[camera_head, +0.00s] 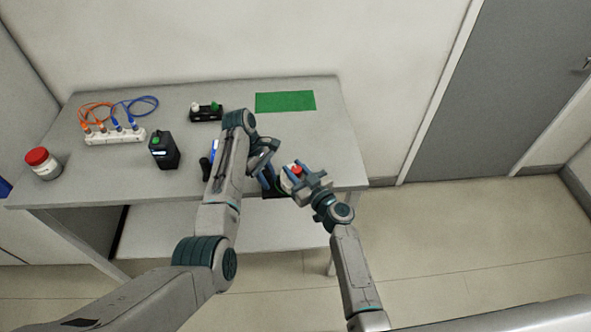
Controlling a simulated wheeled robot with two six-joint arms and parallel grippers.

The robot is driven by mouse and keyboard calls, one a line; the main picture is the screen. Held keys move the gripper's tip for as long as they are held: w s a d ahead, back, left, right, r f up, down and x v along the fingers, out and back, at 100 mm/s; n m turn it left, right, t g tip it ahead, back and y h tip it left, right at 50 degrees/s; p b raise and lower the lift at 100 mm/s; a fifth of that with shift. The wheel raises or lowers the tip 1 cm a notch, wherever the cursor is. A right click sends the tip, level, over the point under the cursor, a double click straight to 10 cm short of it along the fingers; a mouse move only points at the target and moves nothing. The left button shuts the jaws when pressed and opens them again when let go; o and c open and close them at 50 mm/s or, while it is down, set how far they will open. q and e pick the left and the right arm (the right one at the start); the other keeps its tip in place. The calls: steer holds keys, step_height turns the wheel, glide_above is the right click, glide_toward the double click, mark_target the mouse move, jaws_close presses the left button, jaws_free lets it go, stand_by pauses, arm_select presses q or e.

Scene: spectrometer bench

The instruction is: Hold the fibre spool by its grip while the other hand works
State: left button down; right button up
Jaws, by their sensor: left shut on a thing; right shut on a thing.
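My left gripper (268,182) hangs from the bent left wrist near the bench's front right edge. It is shut on a small dark thing (272,194), which seems to be the fibre spool; its grip is mostly hidden by the fingers. My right gripper (288,181) comes in from the lower right and is very close to the left one. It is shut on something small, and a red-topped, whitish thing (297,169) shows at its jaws. The two grippers overlap in this view, so I cannot tell whether the held things touch.
The bench (330,150) holds a green mat (285,101), a black holder with white and green knobs (206,114), a black device (164,151), a white connector block (115,137) with orange and blue cables, and a red-lidded jar (43,164). The bench's right end is clear.

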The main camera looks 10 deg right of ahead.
steer(key=shift+m+t+h, duration=0.4)
steer(key=shift+m+h, duration=0.2)
steer(key=shift+h, duration=0.3)
steer(key=shift+d, duration=0.1)
steer(key=o, duration=1)
steer(key=v, duration=1.2)
steer(key=shift+c, duration=0.2)
